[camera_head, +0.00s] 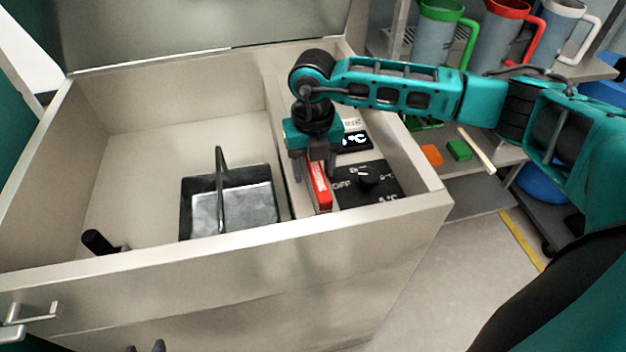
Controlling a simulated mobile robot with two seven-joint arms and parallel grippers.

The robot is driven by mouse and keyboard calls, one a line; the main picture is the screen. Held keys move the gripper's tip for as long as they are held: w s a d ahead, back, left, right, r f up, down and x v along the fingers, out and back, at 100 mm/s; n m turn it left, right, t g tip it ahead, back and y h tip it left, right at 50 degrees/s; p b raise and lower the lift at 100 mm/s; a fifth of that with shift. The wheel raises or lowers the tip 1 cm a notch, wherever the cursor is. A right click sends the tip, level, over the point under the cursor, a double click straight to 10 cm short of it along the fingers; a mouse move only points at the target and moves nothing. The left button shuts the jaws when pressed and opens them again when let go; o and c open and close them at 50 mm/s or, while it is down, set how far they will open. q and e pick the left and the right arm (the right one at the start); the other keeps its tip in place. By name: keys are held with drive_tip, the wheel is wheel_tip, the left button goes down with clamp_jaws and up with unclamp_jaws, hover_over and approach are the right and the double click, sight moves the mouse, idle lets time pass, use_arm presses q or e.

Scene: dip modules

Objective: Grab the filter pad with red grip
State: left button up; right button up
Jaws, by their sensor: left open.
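The filter pad's red grip (319,189) is a narrow red bar in the slot at the right side of the open machine's basin. The pad itself is hidden below it. My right gripper (315,172) points down over the grip, with one finger on each side of it. Whether the fingers press on the grip cannot be told. Two dark tips at the bottom edge look like my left gripper (145,347), low in front of the machine, open and empty.
A metal basket with an upright handle (228,211) stands in the basin, with a black handle (98,242) at its front left. A black control panel with a knob (369,182) lies right of the grip. Mugs and coloured blocks are on shelves at right.

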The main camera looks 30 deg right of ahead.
drive_tip(key=c, duration=0.9)
clamp_jaws()
drive_tip(key=shift+r, duration=0.15)
